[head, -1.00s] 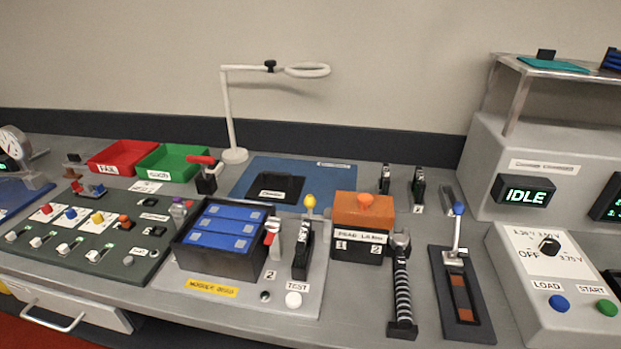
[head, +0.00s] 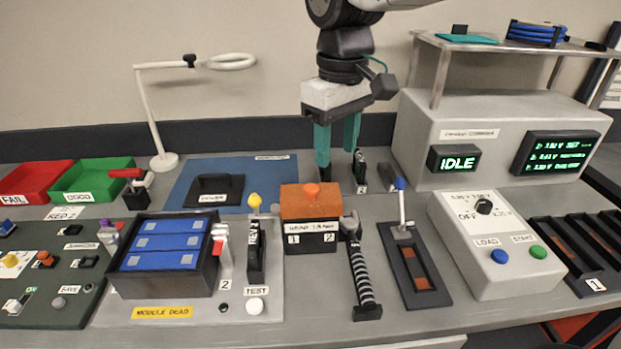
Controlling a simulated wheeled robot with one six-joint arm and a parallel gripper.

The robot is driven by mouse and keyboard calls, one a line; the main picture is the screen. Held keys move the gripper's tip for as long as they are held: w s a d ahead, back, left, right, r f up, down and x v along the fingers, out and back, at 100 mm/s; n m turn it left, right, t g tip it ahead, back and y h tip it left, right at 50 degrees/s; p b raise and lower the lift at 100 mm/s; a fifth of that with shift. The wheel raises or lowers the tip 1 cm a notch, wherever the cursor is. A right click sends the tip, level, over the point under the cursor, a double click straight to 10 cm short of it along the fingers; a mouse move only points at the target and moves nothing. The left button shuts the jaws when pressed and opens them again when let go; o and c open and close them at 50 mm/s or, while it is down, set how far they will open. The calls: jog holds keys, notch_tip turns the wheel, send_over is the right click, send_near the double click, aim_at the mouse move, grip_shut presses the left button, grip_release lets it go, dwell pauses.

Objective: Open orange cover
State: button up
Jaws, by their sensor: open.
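A round orange knob (head: 312,190) stands up from the cover. My gripper (head: 338,170) hangs from above with its two teal fingers pointing down. The fingers are apart with nothing between them. In the head view they appear just behind and above the right part of the cover, and I see no contact with it.
A yellow-topped lever (head: 255,225) stands left of the box, beside a black tray with blue cells (head: 164,244). A white ring lamp (head: 165,160) stands behind left.

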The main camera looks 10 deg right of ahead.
aim_at(311, 187)
jog(key=shift+n, duration=0.5)
jog(key=a, duration=0.1)
jog(key=w+a, duration=0.1)
jog(key=a, duration=0.1)
jog(key=shift+w+a+f, duration=0.25)
jog(key=shift+w+a, duration=0.05)
jog(key=shift+w, duration=0.05)
jog(key=shift+w+a+f, duration=0.1)
jog(key=shift+a+f, duration=0.1)
jog(key=shift+f, duration=0.1)
notch_tip(311, 187, down, 7)
jog(key=shift+f, duration=0.1)
grip_shut()
